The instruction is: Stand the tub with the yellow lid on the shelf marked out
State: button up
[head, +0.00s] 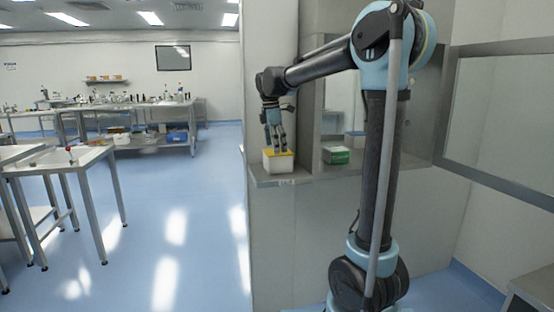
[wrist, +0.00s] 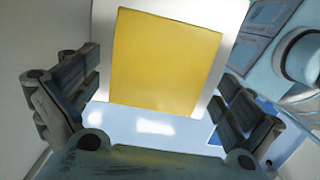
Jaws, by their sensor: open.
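The white tub with the yellow lid (head: 279,162) appears upright on the left end of a grey shelf (head: 310,178). A small label (head: 286,182) on the shelf's front edge is too small to read. My gripper (head: 274,143) points down right above the tub, its fingertips at about the lid. In the wrist view the yellow lid (wrist: 166,60) lies ahead of my gripper (wrist: 158,108), whose two fingers are spread wide apart. I cannot tell whether a finger touches the tub.
A green and white box (head: 336,155) stands on the shelf to the right of the tub, and a blue-topped box (head: 354,139) is farther right in the recess. An upright grey panel (head: 309,90) stands behind. Open blue floor (head: 180,230) lies left of the shelf.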

jog(key=r, duration=0.7)
jog(key=shift+s+a, duration=0.1)
jog(key=shift+a, duration=0.3)
